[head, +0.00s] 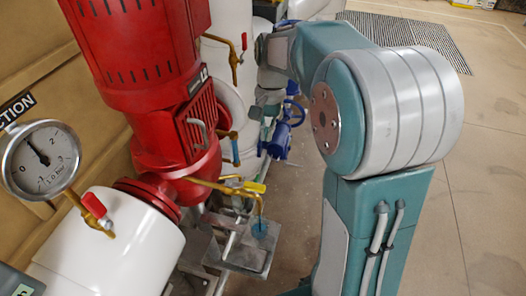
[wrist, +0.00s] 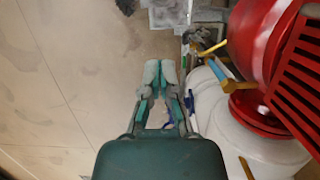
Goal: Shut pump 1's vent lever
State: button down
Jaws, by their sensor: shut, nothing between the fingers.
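A red pump (head: 150,60) stands at the left, with a small dark label that I cannot read surely. A brass pipe runs from its lower body to a yellow lever (head: 254,187), above a small metal tray (head: 245,250). Other small levers are a blue one (head: 233,135) beside the pump and a red one (head: 244,42) higher up. I cannot tell surely which is the vent lever. My gripper (wrist: 160,74) is shut and empty, with its fingertips together over the floor, left of the pump. In the head view it is small and partly hidden behind my arm.
A pressure gauge (head: 42,160) with a red-handled valve (head: 94,206) sits at the left on a white pipe (head: 115,250). A blue valve (head: 282,135) stands beyond the pump. The floor (head: 480,200) at the right is clear, with a grating (head: 405,32) farther back.

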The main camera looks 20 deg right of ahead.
aim_at(245, 186)
jog(key=s+a+f, duration=0.3)
jog(key=s+f, duration=0.2)
jog(key=f, duration=0.3)
jog(key=shift+a+f, duration=0.25)
jog(key=shift+a, duration=0.1)
